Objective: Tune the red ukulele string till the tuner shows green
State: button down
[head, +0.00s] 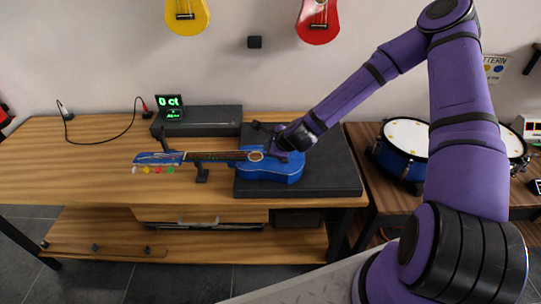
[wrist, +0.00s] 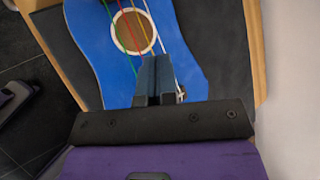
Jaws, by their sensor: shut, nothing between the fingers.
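The blue ukulele (head: 284,172) lies with its body on a dark pad, its neck pointing left over a small black stand (head: 202,174). Coloured pegs show along its headstock, among them a red peg (head: 158,170). The tuner (head: 169,104) at the back left shows "0 ct" in green; its lower text is too small to read. In the wrist view the red string (wrist: 128,27) runs over the sound hole among green, orange and white strings. My gripper (wrist: 156,62) is shut and empty over the strings, below the sound hole. It also shows over the body in the head view (head: 268,149); contact with the strings cannot be told.
The dark pad (head: 335,176) covers the right of the wooden bench (head: 70,173). A black case (head: 215,121) is behind the neck. A cable (head: 100,141) lies at the left. Drums (head: 400,155) stand at the right. Yellow and red ukuleles hang on the wall. The left bench front is clear.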

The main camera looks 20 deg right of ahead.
jog(key=shift+f, duration=0.45)
jog(key=shift+f, duration=0.25)
dwell(0.7)
jog(key=shift+r, duration=0.7)
notch_tip(320, 180, up, 5)
dwell(0.7)
jog(key=c, duration=1.8)
grip_release()
jog(key=shift+c, duration=0.2)
